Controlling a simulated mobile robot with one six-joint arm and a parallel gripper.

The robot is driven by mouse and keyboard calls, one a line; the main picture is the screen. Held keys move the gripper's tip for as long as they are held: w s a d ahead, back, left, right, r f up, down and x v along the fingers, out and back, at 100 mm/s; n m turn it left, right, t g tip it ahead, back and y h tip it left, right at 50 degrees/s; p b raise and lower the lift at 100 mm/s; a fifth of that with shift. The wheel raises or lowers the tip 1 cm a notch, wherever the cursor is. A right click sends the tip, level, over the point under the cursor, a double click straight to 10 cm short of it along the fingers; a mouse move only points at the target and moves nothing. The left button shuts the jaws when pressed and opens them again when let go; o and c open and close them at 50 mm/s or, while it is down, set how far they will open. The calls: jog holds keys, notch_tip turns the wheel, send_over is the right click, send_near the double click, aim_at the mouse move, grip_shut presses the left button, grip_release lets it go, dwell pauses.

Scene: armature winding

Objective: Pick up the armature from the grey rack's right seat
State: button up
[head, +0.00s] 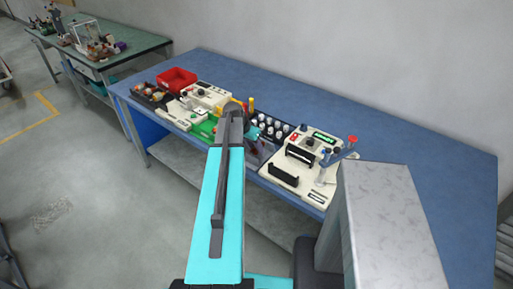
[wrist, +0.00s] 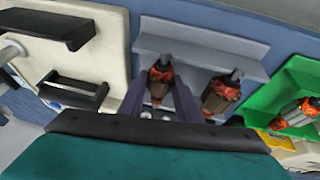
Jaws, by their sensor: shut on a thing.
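The grey rack (wrist: 205,45) is in the upper middle of the wrist view and holds two armatures side by side. Each armature has orange-copper windings and a dark shaft. My gripper (wrist: 159,96) is shut on the armature (wrist: 159,75) at the picture's left seat, with one finger on each side. This armature still appears to be at its seat; I cannot tell whether it is lifted. The other armature (wrist: 222,92) stands in the picture's right seat, just beside my right finger. In the head view my arm hides most of the rack and the gripper.
A green tray (wrist: 297,75) with another armature (wrist: 296,112) is right of the rack in the wrist view. A cream machine with black handles (wrist: 112,45) is on the left. In the head view a red bin (head: 177,79) stands on the blue table (head: 420,150), whose right part is clear.

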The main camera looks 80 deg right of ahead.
jog(key=shift+r, duration=0.1)
jog(key=shift+r+b, duration=0.85)
jog(key=shift+r, duration=0.5)
jog(key=shift+a+r, duration=0.2)
jog(key=w+a+r+b, duration=0.1)
jog(key=w+a+b, duration=0.3)
jog(key=a+b, duration=0.5)
jog(key=a, duration=0.5)
jog(key=shift+a+r, duration=0.2)
jog(key=shift+a, duration=0.15)
jog(key=shift+w+a+r+b, duration=0.1)
jog(key=shift+r+b, duration=0.05)
jog(key=shift+b, duration=0.3)
jog(key=shift+w, duration=0.1)
